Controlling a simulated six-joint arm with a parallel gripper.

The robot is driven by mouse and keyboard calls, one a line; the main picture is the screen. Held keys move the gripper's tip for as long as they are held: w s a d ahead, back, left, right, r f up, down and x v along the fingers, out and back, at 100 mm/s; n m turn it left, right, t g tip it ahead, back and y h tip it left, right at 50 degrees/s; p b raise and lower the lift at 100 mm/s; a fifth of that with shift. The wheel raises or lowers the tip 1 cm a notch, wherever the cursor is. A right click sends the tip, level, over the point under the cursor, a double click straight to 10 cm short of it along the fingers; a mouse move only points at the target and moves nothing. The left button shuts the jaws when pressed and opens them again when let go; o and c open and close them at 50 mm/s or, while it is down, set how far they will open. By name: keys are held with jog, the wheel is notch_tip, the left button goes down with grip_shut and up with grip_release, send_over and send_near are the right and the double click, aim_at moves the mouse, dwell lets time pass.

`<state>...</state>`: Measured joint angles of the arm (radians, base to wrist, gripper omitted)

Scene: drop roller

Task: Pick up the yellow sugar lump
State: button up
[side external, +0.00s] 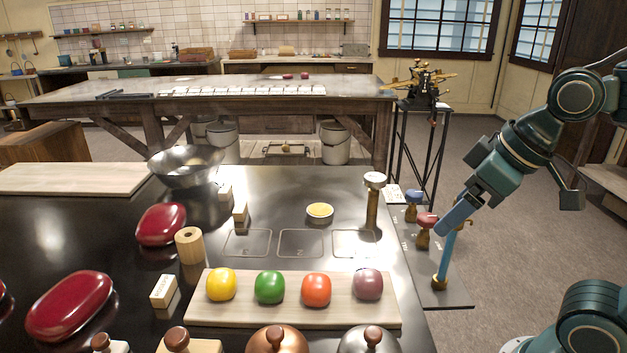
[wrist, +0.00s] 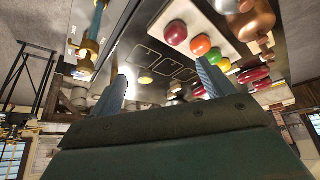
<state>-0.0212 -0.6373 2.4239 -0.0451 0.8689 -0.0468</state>
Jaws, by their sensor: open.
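The yellow lump (side external: 222,284) is round and glossy and sits at the left end of a pale wooden board (side external: 300,318), in a row with a green lump (side external: 269,287), an orange-red lump (side external: 316,290) and a purple lump (side external: 368,284). In the wrist view, the yellow lump (wrist: 224,65) is small, at the far end of the row. My gripper (side external: 441,231) is up at the right of the table, well apart from the lumps. In the wrist view its two blue fingers (wrist: 162,68) are spread wide with nothing held between them.
A blue rod (side external: 446,256) on a brass base and knobbed posts (side external: 424,230) stand near my gripper. A tall post (side external: 373,200) stands behind the board. Copper (side external: 278,342) and silver (side external: 370,342) domes are in front. A wooden roller (side external: 189,246) stands left.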

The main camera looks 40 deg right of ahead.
jog(key=w+a+r+n+y, duration=0.1)
jog(key=w+a+n, duration=0.25)
jog(key=w, duration=0.45)
jog(key=n+g+y, duration=0.2)
jog(key=n+y, duration=0.2)
jog(key=n, duration=0.3)
send_near(228, 274)
jog(key=r, duration=0.2)
jog(key=shift+s+d+r+m, duration=0.15)
jog(key=shift+d+r+m, duration=0.1)
jog(key=shift+r, duration=0.15)
jog(key=shift+d+x, duration=0.1)
jog(key=shift+x, duration=2.05)
jog(key=shift+d+x, duration=0.15)
jog(key=shift+x, duration=2)
jog(key=shift+s+f, duration=0.1)
jog(key=shift+f, duration=0.15)
jog(key=shift+x, duration=2.5)
jog(key=shift+s+f, duration=0.1)
jog(key=shift+s, duration=0.05)
